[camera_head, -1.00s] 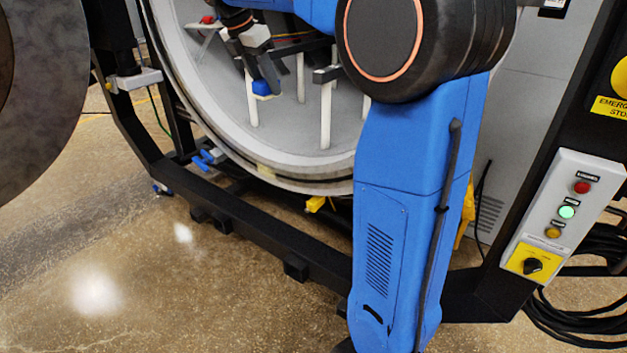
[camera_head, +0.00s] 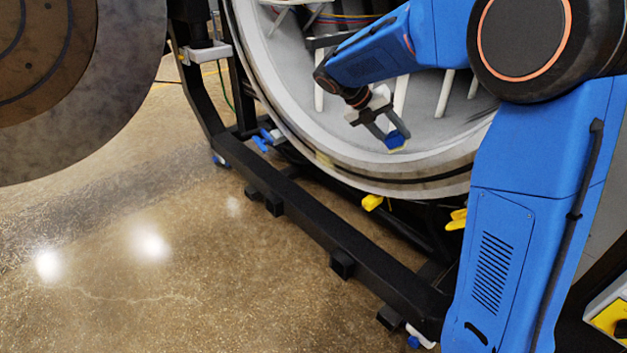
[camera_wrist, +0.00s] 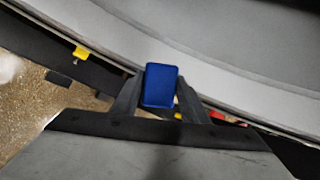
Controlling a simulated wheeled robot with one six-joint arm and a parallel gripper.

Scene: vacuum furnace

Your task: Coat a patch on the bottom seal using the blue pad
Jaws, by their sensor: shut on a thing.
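The blue pad (camera_head: 396,139) is held between the fingertips of my gripper (camera_head: 388,136), which is shut on it. The pad is in front of the lower part of the furnace opening. In the wrist view the pad (camera_wrist: 161,86) is between the fingers of my gripper (camera_wrist: 160,92), with the pale curved rim behind it. The bottom seal is the curved rim of the round opening (camera_head: 376,178), with a dark band along it and a yellowish patch at lower left (camera_head: 323,160). I cannot tell whether the pad touches the rim; it looks apart from it.
A black frame beam (camera_head: 310,235) runs below the opening. Yellow clamps (camera_head: 372,202) and blue clamps (camera_head: 262,142) sit near the rim. The big round door (camera_head: 75,90) stands open at left. White posts stand inside the chamber. The floor at lower left is clear.

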